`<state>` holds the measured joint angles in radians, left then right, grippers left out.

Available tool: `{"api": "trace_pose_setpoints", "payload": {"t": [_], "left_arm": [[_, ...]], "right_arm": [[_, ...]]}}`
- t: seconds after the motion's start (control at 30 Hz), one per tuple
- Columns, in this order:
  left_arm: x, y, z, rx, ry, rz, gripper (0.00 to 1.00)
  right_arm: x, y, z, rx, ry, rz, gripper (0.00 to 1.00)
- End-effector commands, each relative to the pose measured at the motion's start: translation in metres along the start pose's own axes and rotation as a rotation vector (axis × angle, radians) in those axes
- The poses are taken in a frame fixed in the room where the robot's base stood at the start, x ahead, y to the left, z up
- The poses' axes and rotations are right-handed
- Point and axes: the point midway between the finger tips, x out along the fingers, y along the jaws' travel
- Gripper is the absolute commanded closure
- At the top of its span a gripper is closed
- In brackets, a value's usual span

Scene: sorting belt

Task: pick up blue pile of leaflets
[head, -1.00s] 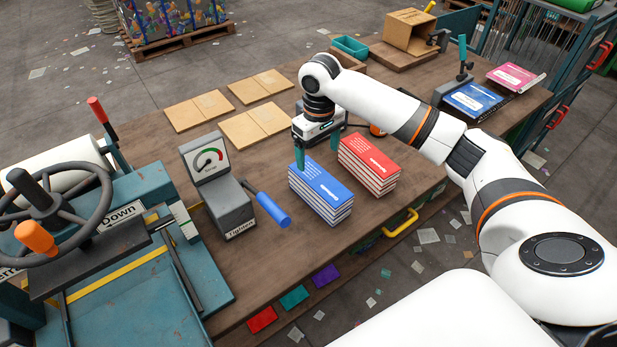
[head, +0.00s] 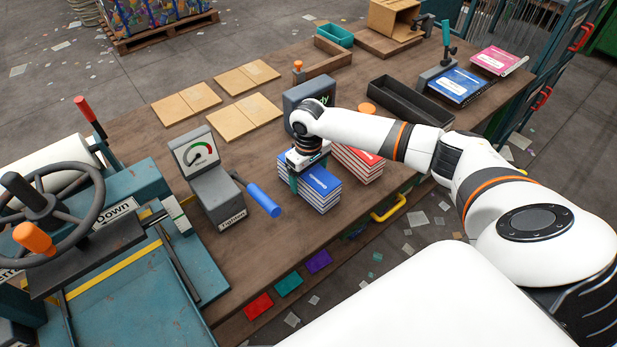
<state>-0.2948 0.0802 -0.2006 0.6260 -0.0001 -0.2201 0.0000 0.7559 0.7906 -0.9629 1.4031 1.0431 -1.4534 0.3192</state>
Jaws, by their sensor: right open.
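The blue pile of leaflets (head: 321,190) stands on the brown workbench (head: 270,240), its edges facing me. My right gripper (head: 308,174) is low over the back part of the pile, pointing down. Its jaws are open; one teal finger shows at the pile's left side. The other finger is mostly hidden, so I cannot tell whether either touches the leaflets. The pile rests on the bench. My left gripper is not in view.
A red pile of leaflets (head: 362,168) stands close behind to the right, partly behind my arm. The gauge box (head: 212,190) with its blue-handled lever (head: 263,200) is to the left. A black tray (head: 412,103) and brown boards (head: 244,108) lie farther back.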

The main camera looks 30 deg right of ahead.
Motion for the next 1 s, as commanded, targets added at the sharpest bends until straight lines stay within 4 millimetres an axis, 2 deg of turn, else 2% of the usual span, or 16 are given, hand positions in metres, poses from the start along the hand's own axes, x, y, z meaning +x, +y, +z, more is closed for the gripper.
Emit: {"api": "trace_pose_setpoints", "payload": {"t": [0.2,0.6,0.87,1.0], "left_arm": [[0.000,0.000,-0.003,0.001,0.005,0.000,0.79],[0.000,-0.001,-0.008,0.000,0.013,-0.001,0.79],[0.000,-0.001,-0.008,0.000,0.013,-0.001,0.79],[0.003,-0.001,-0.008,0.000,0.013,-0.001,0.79]], "right_arm": [[0.001,0.000,0.000,0.000,0.000,0.000,0.16],[-0.001,0.000,0.001,0.000,-0.003,0.001,0.79],[-0.004,0.000,0.001,0.000,-0.004,0.001,0.79],[-0.021,0.000,0.002,-0.001,-0.007,0.002,0.79]]}}
